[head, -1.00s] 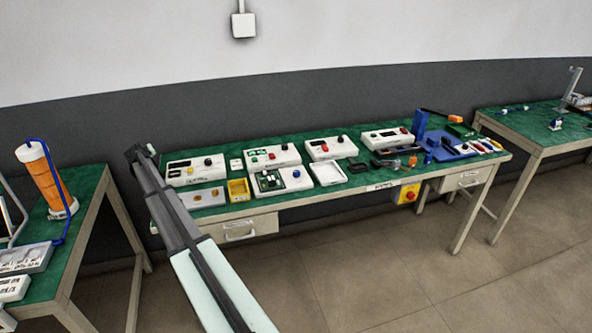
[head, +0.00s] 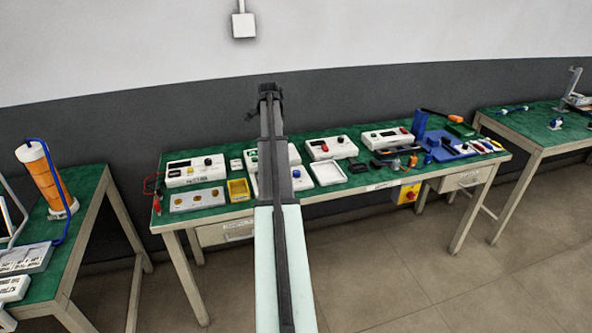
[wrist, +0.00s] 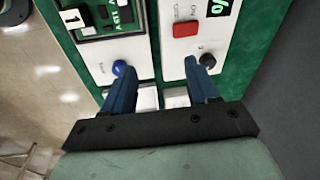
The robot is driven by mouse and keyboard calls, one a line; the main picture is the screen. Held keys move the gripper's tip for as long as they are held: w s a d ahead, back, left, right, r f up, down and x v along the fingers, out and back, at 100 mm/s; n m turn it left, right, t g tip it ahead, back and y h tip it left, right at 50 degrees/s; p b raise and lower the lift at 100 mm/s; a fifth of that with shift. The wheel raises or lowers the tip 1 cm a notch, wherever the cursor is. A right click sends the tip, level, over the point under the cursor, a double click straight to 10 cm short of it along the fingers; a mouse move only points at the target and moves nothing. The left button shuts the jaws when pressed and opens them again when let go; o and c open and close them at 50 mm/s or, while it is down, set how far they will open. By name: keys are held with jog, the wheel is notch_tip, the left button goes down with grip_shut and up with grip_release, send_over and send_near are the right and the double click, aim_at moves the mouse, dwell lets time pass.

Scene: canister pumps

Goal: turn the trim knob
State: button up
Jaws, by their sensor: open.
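In the wrist view, a round blue knob (wrist: 119,67) sits on a white panel with a blurred label beside it. A black knob (wrist: 207,60) sits on the neighbouring white unit (wrist: 180,65). Which one is the trim knob I cannot tell from the labels. My gripper (wrist: 158,72) is open and empty. Its left finger appears just below the blue knob and its right finger just below the black knob; contact with either cannot be judged. In the head view my gripper (head: 270,90) appears in front of the back wall, and my arm hides part of these units.
The wrist view also shows a red button (wrist: 186,29) and a green-lit display (wrist: 219,8). On the green bench, an open white tray (head: 328,183) and a red-buttoned unit (head: 326,147) stand right of my arm. A yellow bin (head: 239,195) stands left.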

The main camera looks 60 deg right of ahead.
aim_at(296, 171)
jog(key=s+r+m+y, duration=0.2)
jog(key=s+m, duration=0.2)
jog(key=s, duration=0.5)
jog(key=shift+g, duration=0.3)
jog(key=f, duration=1.3)
jog(key=shift+s+a+f, duration=0.1)
jog(key=shift+s+a, duration=0.1)
jog(key=shift+c, duration=0.4)
jog(key=c, duration=1)
jog(key=shift+o, duration=0.2)
jog(key=shift+n, duration=0.4)
